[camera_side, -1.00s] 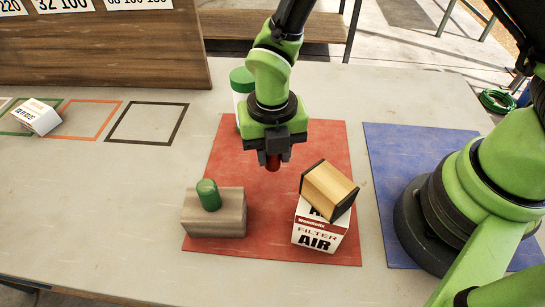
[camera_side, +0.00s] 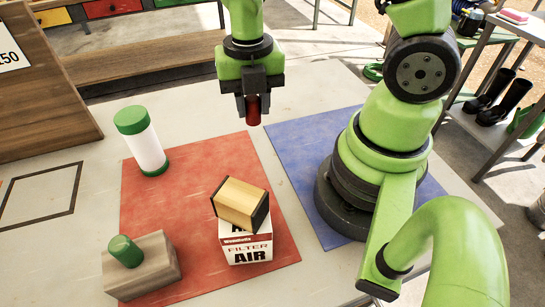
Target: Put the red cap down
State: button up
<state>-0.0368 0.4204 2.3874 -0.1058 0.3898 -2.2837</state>
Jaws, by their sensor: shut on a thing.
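The red cap (camera_side: 253,112) is between the jaws of my gripper (camera_side: 252,106), which is shut on it and points down. I see it in the side view above the table near the back edge of the red mat (camera_side: 200,165), by the gap towards the blue mat (camera_side: 300,150). The cap seems to be in the air, but its exact height is hard to tell. Part of it is hidden by the jaws.
A white jar with green ends (camera_side: 145,142) stands on the red mat's back left. A grey-brown block (camera_side: 150,275) carries a green cap (camera_side: 125,250). A yellow-black filter (camera_side: 240,203) lies tilted on a white AIR box (camera_side: 246,248). A wooden board (camera_side: 40,90) stands at left.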

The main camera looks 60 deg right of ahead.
jog(key=shift+m, duration=0.6)
jog(key=s+f, duration=0.1)
jog(key=s+d+f, duration=0.1)
jog(key=f, duration=0.1)
jog(key=s+d+f, duration=0.1)
jog(key=f, duration=0.1)
jog(key=shift+d+f, duration=0.2)
jog(key=shift+d, duration=0.05)
jog(key=shift+f, duration=2.25)
jog(key=shift+f, duration=0.4)
jog(key=o, duration=0.9)
